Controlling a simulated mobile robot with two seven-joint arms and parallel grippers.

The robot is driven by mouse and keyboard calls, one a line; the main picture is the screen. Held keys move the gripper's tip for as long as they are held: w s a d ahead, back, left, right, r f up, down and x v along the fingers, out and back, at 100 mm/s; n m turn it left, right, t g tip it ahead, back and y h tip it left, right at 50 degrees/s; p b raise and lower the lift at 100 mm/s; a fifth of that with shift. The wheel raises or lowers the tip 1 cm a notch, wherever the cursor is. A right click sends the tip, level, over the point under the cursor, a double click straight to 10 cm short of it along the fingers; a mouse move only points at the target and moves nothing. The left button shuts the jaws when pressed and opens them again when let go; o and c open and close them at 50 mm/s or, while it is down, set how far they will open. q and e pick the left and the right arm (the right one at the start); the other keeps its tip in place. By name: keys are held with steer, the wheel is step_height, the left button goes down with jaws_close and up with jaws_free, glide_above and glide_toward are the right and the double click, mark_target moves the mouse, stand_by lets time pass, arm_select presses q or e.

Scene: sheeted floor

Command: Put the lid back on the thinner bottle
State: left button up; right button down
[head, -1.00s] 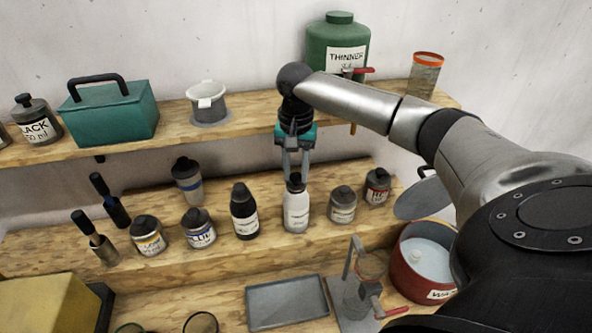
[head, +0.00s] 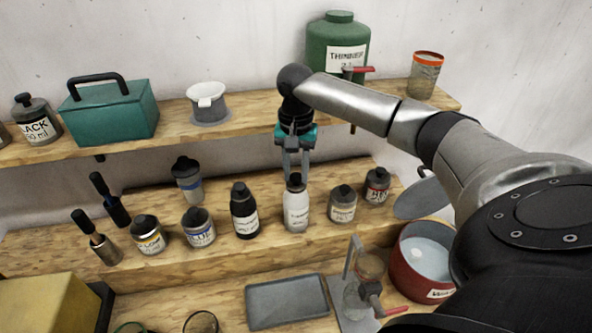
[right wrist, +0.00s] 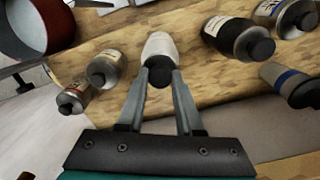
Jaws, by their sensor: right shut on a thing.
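A white bottle (head: 296,211) stands upright on the lower shelf in the head view; its label is too small to read. My right gripper (head: 297,176) points down over it, shut on a black lid (head: 295,182). The lid is at the bottle's mouth, lined up with its neck. I cannot tell whether it is fully seated. In the right wrist view the lid (right wrist: 160,73) sits between the fingertips (right wrist: 159,76), with the white bottle (right wrist: 160,46) directly beyond it. My left gripper is not in view.
A dark bottle (head: 244,214) stands left of the white bottle and a grey-lidded jar (head: 342,205) close on its right. A green thinner jug (head: 325,37) stands on the upper shelf. A grey tray (head: 286,302) and red pot (head: 411,276) are below.

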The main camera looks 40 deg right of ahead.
stand_by(0.4)
steer(key=c, duration=0.5)
jaws_free()
steer(key=shift+o, duration=0.3)
steer(key=o, duration=0.4)
steer(key=shift+r, duration=3.5)
jaws_close()
